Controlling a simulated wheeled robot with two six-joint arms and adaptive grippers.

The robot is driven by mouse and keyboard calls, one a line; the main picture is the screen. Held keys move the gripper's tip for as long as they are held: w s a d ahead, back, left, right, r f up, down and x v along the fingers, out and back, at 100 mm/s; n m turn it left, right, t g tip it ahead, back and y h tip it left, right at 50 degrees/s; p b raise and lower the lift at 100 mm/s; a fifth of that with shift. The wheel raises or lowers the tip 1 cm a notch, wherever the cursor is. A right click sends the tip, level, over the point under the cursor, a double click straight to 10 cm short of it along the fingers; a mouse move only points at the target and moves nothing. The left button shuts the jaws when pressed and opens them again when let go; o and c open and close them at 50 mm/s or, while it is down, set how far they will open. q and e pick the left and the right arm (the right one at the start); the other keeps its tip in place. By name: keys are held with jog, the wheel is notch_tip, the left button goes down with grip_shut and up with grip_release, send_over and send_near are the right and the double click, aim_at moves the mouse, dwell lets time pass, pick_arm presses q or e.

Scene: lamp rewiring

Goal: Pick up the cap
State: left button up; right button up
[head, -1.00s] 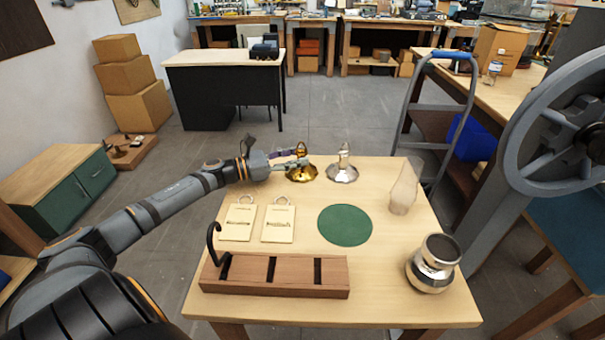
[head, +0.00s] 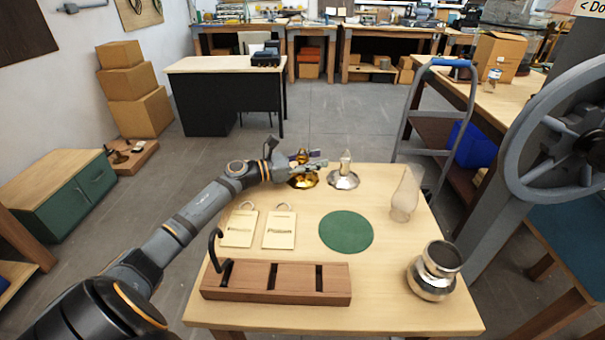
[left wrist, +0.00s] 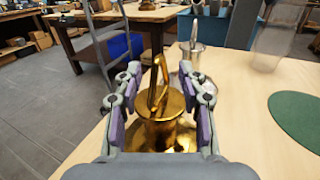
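A brass cap (head: 303,182) with a flared base and a ring on top stands at the far edge of the table. A silver cap (head: 343,180) of similar shape stands just right of it. My left gripper (head: 308,163) is at the brass cap and partly hides its upper part. In the left wrist view, the gripper (left wrist: 160,78) is open, with one finger on each side of the neck of the brass cap (left wrist: 163,136). Gaps show beside the ring; lower contact is unclear. The silver cap (left wrist: 193,52) stands beyond. My right gripper is out of view.
The table (head: 385,300) holds a green round mat (head: 346,232), two tags (head: 240,228) (head: 280,230), a wooden slotted tray (head: 250,295) with a dark hook, a glass chimney (head: 405,195) and a metal lamp base (head: 433,272).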

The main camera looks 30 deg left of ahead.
pick_arm(q)
grip_shut()
dwell(0.3)
jog(key=shift+r, duration=0.5)
jog(key=r, duration=0.3)
jog(key=shift+s+d, duration=0.2)
jog(key=shift+s, duration=0.05)
jog(key=s+d+r+p, duration=0.9)
jog(key=p, duration=0.5)
jog(key=shift+s+d, duration=0.2)
jog(key=shift+s, duration=0.1)
